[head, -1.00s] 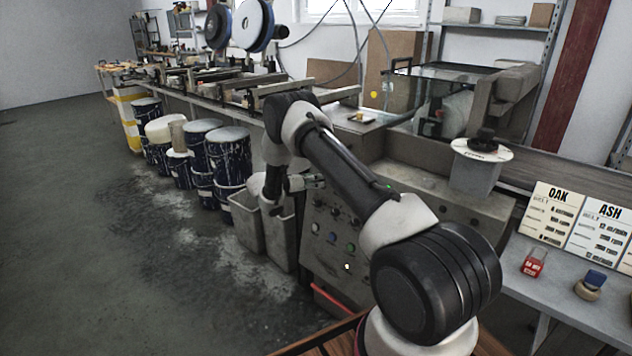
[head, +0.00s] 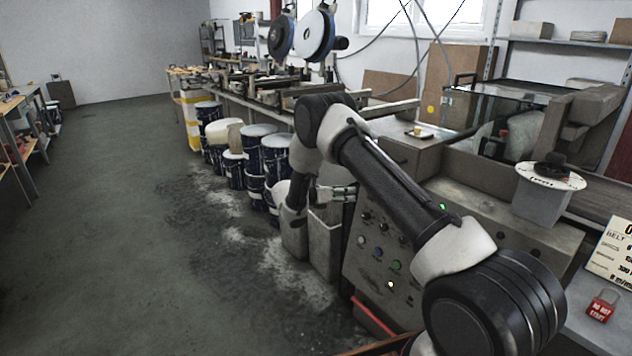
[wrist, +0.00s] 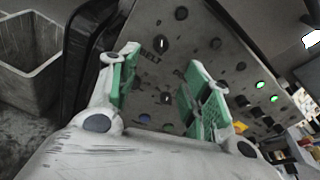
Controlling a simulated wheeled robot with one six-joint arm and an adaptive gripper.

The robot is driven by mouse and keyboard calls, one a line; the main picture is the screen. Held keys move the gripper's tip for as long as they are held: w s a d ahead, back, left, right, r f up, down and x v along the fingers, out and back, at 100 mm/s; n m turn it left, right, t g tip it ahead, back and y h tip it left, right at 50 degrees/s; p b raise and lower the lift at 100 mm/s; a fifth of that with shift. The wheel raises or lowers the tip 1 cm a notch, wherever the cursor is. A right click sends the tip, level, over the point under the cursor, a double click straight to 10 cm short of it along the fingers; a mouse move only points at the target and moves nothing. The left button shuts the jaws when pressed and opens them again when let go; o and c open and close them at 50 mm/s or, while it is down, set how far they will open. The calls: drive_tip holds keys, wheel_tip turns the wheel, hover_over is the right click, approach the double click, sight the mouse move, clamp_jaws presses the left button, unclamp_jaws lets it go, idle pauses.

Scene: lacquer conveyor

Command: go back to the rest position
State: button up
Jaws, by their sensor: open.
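My gripper (head: 338,193) is in front of the grey control panel (head: 378,262), near its upper left edge in the head view. In the wrist view my gripper (wrist: 165,95) shows two green-padded fingers spread apart with nothing between them. The control panel (wrist: 185,60) fills the space beyond the fingers, with dark knobs, a blue button and lit green lamps. The fingers look apart from the panel, though the exact gap is hard to tell.
Grey bins (head: 325,245) stand beside the panel, close to my arm. Blue paint cans (head: 275,155) line the conveyor. A red padlock tag (head: 602,306) and a sign (head: 612,250) are at the right. The floor at left is clear.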

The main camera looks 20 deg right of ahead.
drive_tip(key=s+d+f+m+g+y, duration=0.1)
drive_tip(key=s+d+m+g+y, duration=0.2)
drive_tip(key=s+m+g, duration=0.8)
drive_tip(key=s+a+r+m+t+y, duration=0.2)
drive_tip(key=s+r+m+t+y, duration=0.3)
drive_tip(key=s+r, duration=1)
drive_tip(key=s+a+r+m+t+y, duration=0.3)
drive_tip(key=s+r+m+t+y, duration=0.3)
drive_tip(key=s+r, duration=1)
drive_tip(key=s+m, duration=0.2)
drive_tip(key=s, duration=0.5)
drive_tip(key=shift+s+m+t, duration=0.3)
drive_tip(key=shift+m, duration=0.1)
